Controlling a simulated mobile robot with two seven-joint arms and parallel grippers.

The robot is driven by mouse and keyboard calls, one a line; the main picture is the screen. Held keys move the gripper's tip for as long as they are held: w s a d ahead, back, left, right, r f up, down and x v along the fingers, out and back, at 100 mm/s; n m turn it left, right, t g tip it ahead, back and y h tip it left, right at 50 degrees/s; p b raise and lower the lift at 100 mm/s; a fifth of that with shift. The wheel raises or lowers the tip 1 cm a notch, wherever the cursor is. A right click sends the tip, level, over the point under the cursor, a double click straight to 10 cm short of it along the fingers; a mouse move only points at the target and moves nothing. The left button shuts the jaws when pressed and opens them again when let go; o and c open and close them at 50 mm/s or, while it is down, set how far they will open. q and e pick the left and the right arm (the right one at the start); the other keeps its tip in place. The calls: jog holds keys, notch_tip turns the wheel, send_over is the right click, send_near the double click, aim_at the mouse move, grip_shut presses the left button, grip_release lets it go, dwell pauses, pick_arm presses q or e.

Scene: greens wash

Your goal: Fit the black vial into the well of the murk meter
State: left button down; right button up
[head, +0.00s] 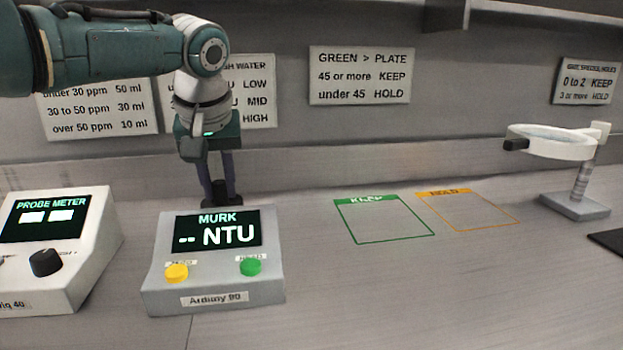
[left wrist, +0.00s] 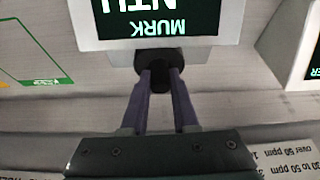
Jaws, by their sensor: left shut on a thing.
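The murk meter (head: 215,290) is a grey box with a screen reading "-- NTU", a yellow button and a green button. My left gripper (head: 221,190) points down just behind it, its purple fingers shut on the black vial. In the left wrist view the black vial (left wrist: 160,82) shows between the fingertips (left wrist: 160,76), against a wider black round part (left wrist: 158,55) at the meter's back edge, which looks like the well. I cannot tell whether the vial is inside it or above it. The meter hides the lower part in the head view. My right gripper is not in view.
The probe meter (head: 75,285) stands close on the left. A green KEEP outline (head: 385,240) and an orange HOLD outline (head: 470,230) lie empty on the bench to the right. A ring-shaped stand (head: 575,207) is at the far right. Signs hang on the back wall.

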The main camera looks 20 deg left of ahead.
pick_arm(q)
jog(key=shift+f, duration=0.1)
jog(key=c, duration=1.1)
grip_release()
jog(key=shift+f, duration=0.1)
jog(key=shift+c, duration=0.2)
jog(key=o, duration=0.5)
jog(key=shift+c, duration=0.2)
jog(key=shift+r, duration=0.5)
jog(key=p+v, duration=0.2)
jog(key=v, duration=0.9)
jog(key=shift+r, duration=0.25)
